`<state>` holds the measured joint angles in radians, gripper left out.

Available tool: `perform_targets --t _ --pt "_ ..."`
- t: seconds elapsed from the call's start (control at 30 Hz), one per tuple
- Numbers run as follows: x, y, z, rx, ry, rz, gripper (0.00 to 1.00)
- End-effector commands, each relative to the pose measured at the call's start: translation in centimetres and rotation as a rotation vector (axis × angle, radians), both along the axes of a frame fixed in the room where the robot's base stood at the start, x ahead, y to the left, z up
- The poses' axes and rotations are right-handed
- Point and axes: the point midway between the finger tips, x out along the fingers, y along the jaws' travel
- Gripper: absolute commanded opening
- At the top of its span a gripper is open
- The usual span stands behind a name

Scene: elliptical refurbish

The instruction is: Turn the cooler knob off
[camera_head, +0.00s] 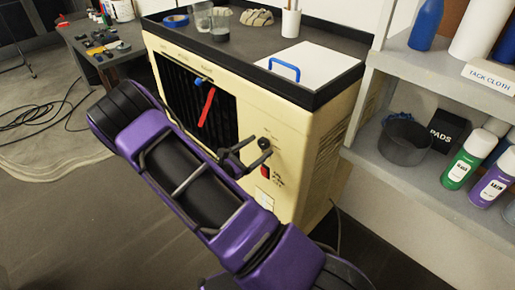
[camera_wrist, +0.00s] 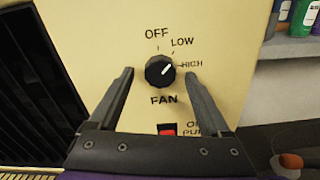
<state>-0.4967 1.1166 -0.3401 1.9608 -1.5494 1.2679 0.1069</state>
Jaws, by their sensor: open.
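The cooler (camera_head: 310,125) is a cream cabinet with a dark louvred grille. Its round black fan knob (camera_wrist: 160,72) is on the front panel, with OFF, LOW and HIGH printed around it and FAN below. The knob's white mark points up and right, between LOW and HIGH and away from OFF. My gripper (camera_wrist: 159,76) is open, with one finger on each side of the knob and a visible gap on both sides in the wrist view. In the head view my gripper (camera_head: 244,153) is at the panel, partly hiding the knob area.
A red switch (camera_wrist: 167,130) is just below the knob; it also shows in the head view (camera_head: 265,171). A red strip (camera_head: 207,107) hangs at the grille (camera_head: 180,90). A shelf with cans and a black bin (camera_head: 405,141) stands to the right.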

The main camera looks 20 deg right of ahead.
Motion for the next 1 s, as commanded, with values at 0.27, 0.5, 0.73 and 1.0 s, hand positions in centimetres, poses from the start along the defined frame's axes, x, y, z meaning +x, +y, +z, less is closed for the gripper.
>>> perform_targets --t 0.27,0.5,0.73,1.0 --pt "0.12 -0.30 -0.02 0.001 0.000 0.001 0.81" --pt "0.12 -0.28 -0.02 0.001 0.000 0.000 0.47" --pt "0.12 -0.26 -0.02 0.001 0.000 0.001 0.06" --pt "0.11 -0.25 0.04 -0.005 0.015 0.001 0.00"
